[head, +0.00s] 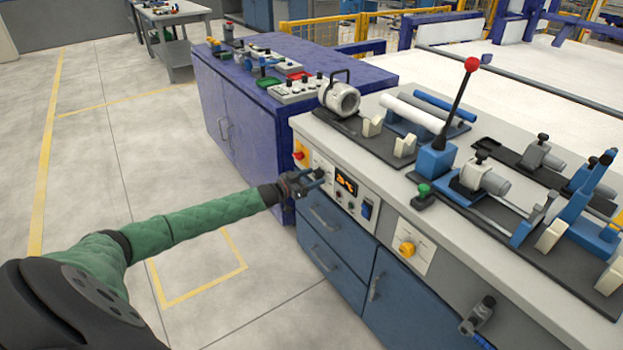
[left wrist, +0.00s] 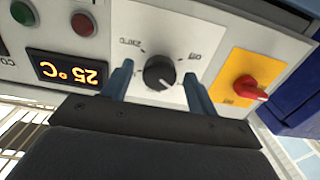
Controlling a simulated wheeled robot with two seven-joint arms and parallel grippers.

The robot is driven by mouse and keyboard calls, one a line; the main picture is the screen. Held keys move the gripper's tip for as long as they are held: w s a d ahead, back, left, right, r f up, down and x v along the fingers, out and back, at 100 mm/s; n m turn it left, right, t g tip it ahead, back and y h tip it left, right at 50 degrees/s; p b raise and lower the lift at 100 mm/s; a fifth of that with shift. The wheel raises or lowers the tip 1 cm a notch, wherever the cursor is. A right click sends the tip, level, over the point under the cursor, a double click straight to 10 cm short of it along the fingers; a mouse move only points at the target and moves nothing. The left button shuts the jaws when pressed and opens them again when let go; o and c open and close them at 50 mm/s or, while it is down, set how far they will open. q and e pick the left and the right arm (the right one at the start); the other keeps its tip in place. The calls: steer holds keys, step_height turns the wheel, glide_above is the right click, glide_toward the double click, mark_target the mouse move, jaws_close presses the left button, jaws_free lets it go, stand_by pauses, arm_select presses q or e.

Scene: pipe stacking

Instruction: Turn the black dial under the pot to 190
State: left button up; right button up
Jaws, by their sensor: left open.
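The black dial (left wrist: 159,73) sits on a pale panel in the left wrist view. My left gripper (left wrist: 160,84) is open, with one blue-grey finger on each side of the dial and visible gaps between. In the head view my left gripper (head: 316,180) is at the cabinet's front panel and hides the dial at least in part. The orange display (left wrist: 74,75) reads 25 °C and also shows in the head view (head: 346,185). The white metal pot (head: 340,97) stands on the counter above. My right gripper is not seen.
A red switch on a yellow plate (left wrist: 243,90) is close to the dial. Green (left wrist: 23,13) and red (left wrist: 83,23) buttons are near the display. The floor (head: 95,180) at left is clear.

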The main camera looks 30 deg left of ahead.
arm_select(q)
steer(key=shift+c, duration=0.5)
steer(key=c, duration=0.9)
